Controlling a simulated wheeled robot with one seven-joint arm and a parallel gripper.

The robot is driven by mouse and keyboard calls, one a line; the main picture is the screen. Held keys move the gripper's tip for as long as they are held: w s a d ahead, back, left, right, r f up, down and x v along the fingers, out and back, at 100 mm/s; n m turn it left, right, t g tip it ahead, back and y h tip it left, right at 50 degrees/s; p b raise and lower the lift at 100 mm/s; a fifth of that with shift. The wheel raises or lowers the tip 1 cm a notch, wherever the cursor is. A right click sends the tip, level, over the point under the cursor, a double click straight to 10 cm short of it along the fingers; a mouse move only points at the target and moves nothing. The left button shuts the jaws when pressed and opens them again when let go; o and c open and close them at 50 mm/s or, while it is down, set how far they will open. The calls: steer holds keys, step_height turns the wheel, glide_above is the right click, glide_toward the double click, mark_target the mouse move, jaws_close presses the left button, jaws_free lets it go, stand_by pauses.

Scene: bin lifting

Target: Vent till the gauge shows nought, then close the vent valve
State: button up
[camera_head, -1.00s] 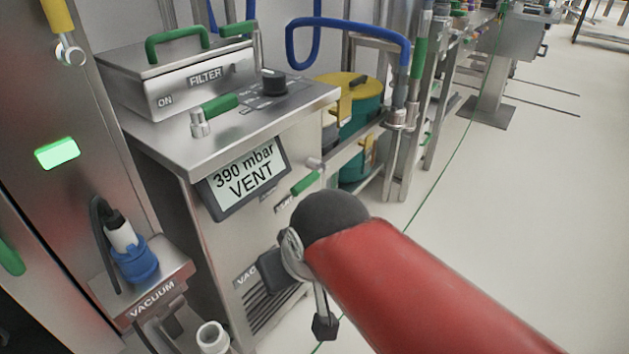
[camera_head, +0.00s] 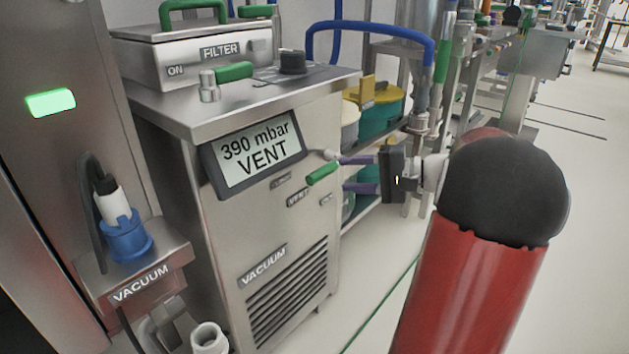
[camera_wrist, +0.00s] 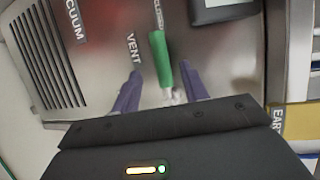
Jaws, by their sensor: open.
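The gauge screen (camera_head: 254,152) on the steel cabinet reads 390 mbar and VENT. The vent valve's green lever (camera_head: 322,173) is on the cabinet front just below and right of the screen, by a VENT label (camera_head: 298,198). My gripper (camera_head: 346,173) is open at the lever's right, its two purple fingers pointing at the cabinet. In the wrist view the green lever (camera_wrist: 160,58) shows between the fingers (camera_wrist: 160,73), with its metal base partly hidden by the gripper body. Whether the fingers touch the lever I cannot tell.
A second green-handled valve (camera_head: 226,76) and a black knob (camera_head: 292,62) are on the cabinet top, beside the FILTER box (camera_head: 205,60). A blue plug (camera_head: 123,236) sits in the VACUUM bracket at left. Yellow-lidded containers (camera_head: 376,108) stand behind.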

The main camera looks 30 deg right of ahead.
mark_target(327, 174)
steer(key=x, duration=0.7)
steer(key=shift+w+a, duration=0.15)
steer(key=shift+w, duration=0.1)
jaws_close()
